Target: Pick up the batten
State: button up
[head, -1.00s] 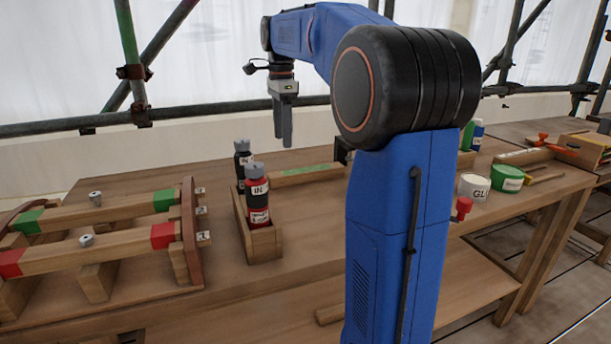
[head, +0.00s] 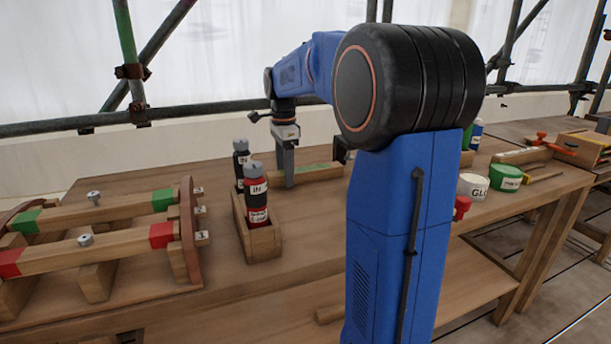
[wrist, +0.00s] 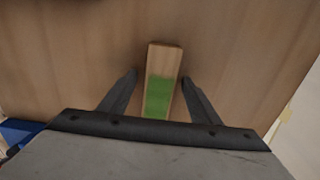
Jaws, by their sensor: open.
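The batten (head: 318,171) is a light wooden bar with a green painted stretch, lying on the workbench behind the bottle holder. In the wrist view the batten (wrist: 163,72) points away from me, with its green part nearer and a bare wood end beyond. My gripper (head: 288,180) is down at the batten in the head view. In the wrist view my open gripper (wrist: 160,82) has one finger on each side of the batten, with a gap on both sides. The batten's near part is hidden behind the gripper body.
A wooden holder (head: 263,243) with a red bottle (head: 257,200) and a black bottle (head: 240,160) stands in front of the gripper. A frame with red- and green-banded bars (head: 100,252) is at left. A glue tub (head: 473,186) and green tub (head: 505,177) stand at right.

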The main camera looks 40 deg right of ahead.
jog(key=shift+f, duration=0.25)
jog(key=shift+c, duration=0.6)
jog(key=c, duration=1.2)
jog(key=shift+r, duration=0.15)
jog(key=shift+c, duration=0.2)
notch_tip(320, 180, up, 18)
